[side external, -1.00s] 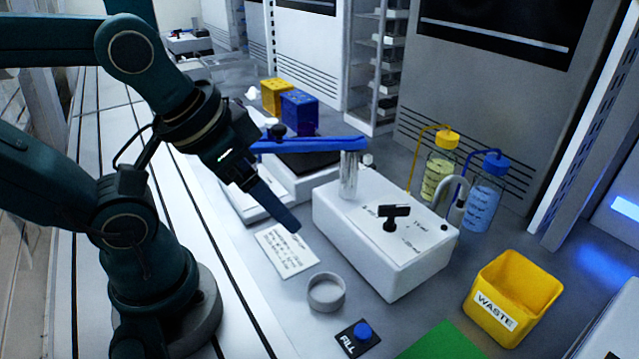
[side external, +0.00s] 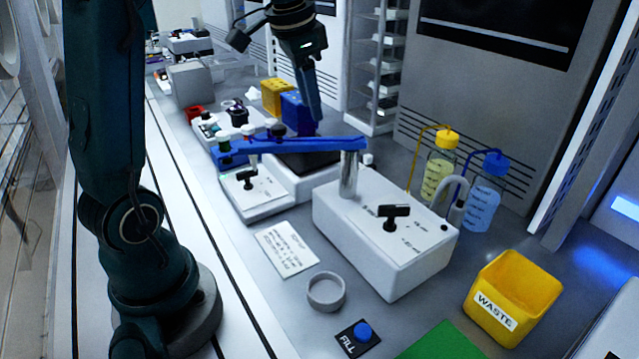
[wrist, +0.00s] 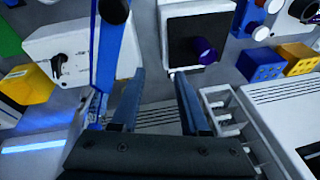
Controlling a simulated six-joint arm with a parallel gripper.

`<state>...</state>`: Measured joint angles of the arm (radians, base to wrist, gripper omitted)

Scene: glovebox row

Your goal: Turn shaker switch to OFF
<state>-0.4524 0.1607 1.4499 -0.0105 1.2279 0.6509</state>
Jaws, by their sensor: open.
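The shaker (side external: 310,183) is a white unit with a dark top plate, partly under a blue swing arm (side external: 300,145). A lower white panel (side external: 268,205) at its front carries a small black switch (side external: 249,181); I cannot read its setting. In the wrist view the dark plate (wrist: 182,25) shows with a purple-capped item (wrist: 203,50) on it. I cannot make out the switch there. My gripper (side external: 314,115) is above the back of the shaker, beside the blue rack, pointing down. In the wrist view my gripper (wrist: 160,85) is open and empty.
A white box (side external: 370,250) with a black lever knob (side external: 393,214) stands to the right, carrying the blue arm's post. A blue rack (side external: 293,112) and yellow rack (side external: 275,97) stand behind. Bottles (side external: 484,195) and a yellow waste bin (side external: 510,300) are right.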

